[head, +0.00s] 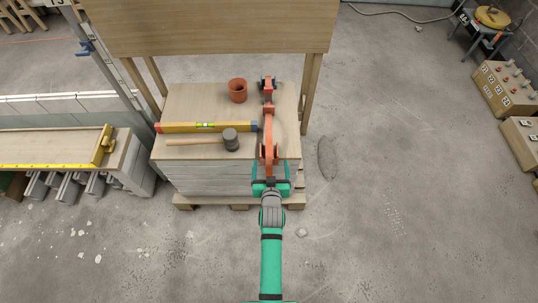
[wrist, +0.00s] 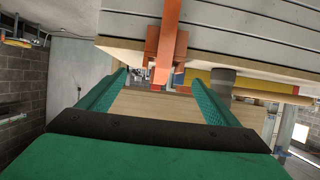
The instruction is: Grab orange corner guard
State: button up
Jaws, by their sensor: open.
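A long orange piece, which I take for the corner guard (head: 268,128), runs along the right side of the plywood-topped stack in the head view, with dark parts near its ends. In the wrist view the orange guard (wrist: 167,45) crosses the top middle, in front of the grey boards. My gripper (head: 270,164) is at the stack's front right edge, at the near end of the orange piece. In the wrist view my gripper (wrist: 160,78) has its green fingers apart, with orange showing between their tips. Whether the fingers touch it I cannot tell.
A wooden panel (head: 210,28) on posts stands behind. A bench (head: 60,148) is at left. The floor at right is mostly clear.

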send_near(269, 146)
jog(key=shift+w+d+f, duration=0.25)
jog(key=shift+w+f, duration=0.1)
jog(key=shift+w, duration=0.35)
jog(key=shift+a+x, duration=0.15)
jog(key=shift+x, duration=0.95)
jog(key=shift+a+x, duration=0.15)
jog(key=shift+x, duration=0.9)
jog(key=shift+d, duration=0.1)
jog(key=c, duration=1.1)
